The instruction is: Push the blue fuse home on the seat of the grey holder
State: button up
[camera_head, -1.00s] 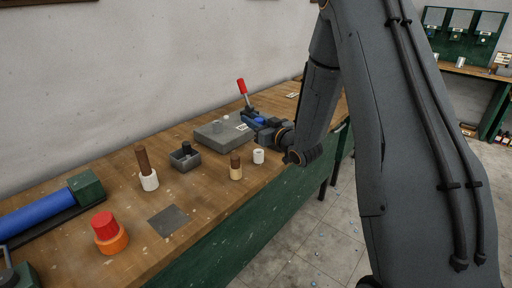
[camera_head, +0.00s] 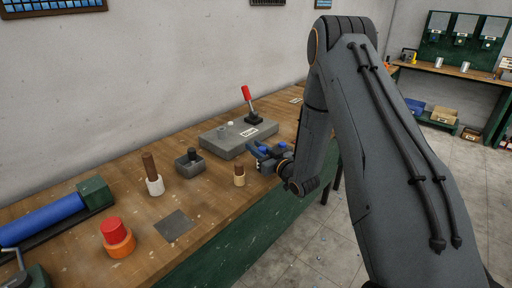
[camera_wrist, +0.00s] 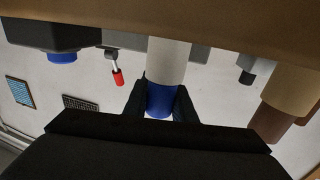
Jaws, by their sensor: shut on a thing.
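My gripper (camera_wrist: 160,98) is shut on the blue fuse (camera_wrist: 160,100), with a dark finger on either side of it. The wrist view is upside down, with the bench at the top. The light grey holder (camera_wrist: 168,60) stands on the bench, in line with the fuse, and their ends appear to meet. How deep the fuse sits is hidden. In the head view my gripper (camera_head: 266,158) is low at the bench's front edge and covers most of the holder.
A grey box with a red lever (camera_head: 248,95) stands behind. A tan holder with a brown peg (camera_head: 239,174) is close on the left. Further left are a dark grey holder (camera_head: 190,168), a white holder with a brown peg (camera_head: 154,184) and an orange holder with a red top (camera_head: 117,240).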

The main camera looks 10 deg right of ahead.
jog(key=shift+f, duration=0.2)
jog(key=o, duration=1)
